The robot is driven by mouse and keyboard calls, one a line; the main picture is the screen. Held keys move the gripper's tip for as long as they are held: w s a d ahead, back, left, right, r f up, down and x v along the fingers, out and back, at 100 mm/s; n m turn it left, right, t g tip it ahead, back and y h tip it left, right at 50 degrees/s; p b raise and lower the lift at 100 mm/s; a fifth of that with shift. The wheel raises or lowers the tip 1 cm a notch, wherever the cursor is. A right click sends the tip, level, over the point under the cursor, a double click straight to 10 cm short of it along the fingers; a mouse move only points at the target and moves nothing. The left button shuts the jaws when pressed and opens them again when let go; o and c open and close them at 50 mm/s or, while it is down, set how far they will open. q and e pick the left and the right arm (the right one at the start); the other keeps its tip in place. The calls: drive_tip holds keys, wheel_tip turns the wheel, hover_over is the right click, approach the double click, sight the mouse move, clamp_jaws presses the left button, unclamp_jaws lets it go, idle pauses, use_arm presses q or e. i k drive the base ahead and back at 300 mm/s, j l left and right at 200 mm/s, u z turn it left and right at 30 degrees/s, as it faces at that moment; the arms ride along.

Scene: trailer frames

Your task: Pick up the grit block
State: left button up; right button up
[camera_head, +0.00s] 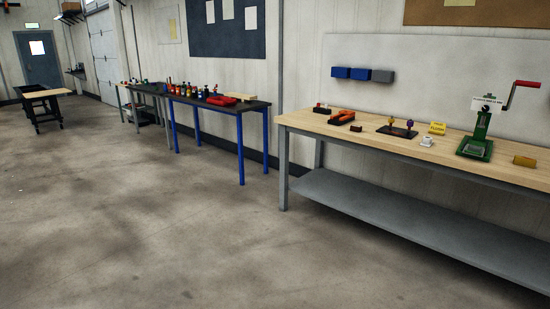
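An ochre, brick-shaped block (525,161) lies at the right end of the wooden workbench (375,141), right of a green hand press; it may be the grit block, but its surface is too small to tell. A yellow block-like piece with dark print (437,128) stands farther left on the same bench, behind a small white cup (428,141). Neither of my grippers is in view.
The green press (475,148) has a red-handled crank reaching up right. Orange trays (341,117) and a dark stand (397,131) share the bench. A grey lower shelf (400,215) runs beneath. Blue-legged table (240,106) stands farther back. The floor in front is clear.

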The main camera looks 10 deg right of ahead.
sight(354, 128)
drive_tip(key=i+l+z, duration=0.35)
drive_tip(key=i, duration=0.65)
drive_tip(key=i+z, duration=0.35)
drive_tip(key=i, duration=0.65)
